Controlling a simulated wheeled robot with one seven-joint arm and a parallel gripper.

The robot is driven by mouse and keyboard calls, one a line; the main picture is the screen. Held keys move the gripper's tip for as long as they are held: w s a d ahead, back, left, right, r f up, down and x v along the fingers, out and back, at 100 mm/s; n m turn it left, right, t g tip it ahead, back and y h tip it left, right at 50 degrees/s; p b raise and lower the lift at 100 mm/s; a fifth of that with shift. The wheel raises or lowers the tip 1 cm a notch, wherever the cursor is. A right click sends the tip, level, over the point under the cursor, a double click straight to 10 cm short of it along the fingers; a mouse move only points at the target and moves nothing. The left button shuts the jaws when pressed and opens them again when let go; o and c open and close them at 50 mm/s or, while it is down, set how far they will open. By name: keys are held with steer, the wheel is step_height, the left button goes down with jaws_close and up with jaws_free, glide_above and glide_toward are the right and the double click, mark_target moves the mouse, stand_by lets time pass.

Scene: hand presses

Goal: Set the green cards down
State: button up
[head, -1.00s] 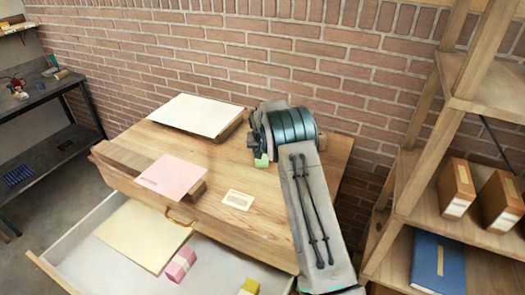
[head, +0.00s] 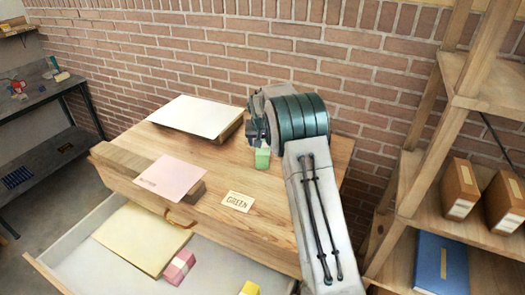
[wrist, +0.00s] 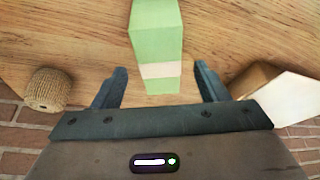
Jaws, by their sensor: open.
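The green cards (head: 262,158) are a small green stack with a pale band, standing on the wooden desk top (head: 215,165) near its right part. In the wrist view the green stack (wrist: 157,38) rests on the wood, its banded near end lying between and just ahead of my two fingers. My gripper (wrist: 160,88) is open, with a visible gap on each side of the stack. In the head view my gripper (head: 257,138) is just above and behind the stack, its fingers partly hidden. A card reading GREEN (head: 238,201) lies on the desk in front of the stack.
An open drawer (head: 75,262) holds a cream board (head: 140,238), a pink stack (head: 180,267) and a yellow stack (head: 250,288). A twine roll (wrist: 47,90) shows in the wrist view. Shelves stand right.

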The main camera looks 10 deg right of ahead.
steer(key=v, duration=0.4)
steer(key=shift+s+b, duration=0.1)
steer(key=shift+b, duration=0.2)
steer(key=s+d+r+n, duration=0.1)
steer(key=s+r, duration=0.5)
steer(key=s, duration=0.4)
steer(key=s+r, duration=0.6)
steer(key=s, duration=0.5)
steer(key=s+f+n+y, duration=0.1)
steer(key=s+f, duration=0.2)
steer(key=s, duration=2.1)
steer(key=shift+n+g, duration=0.4)
steer(key=shift+w+a, duration=0.1)
steer(key=shift+a, duration=0.1)
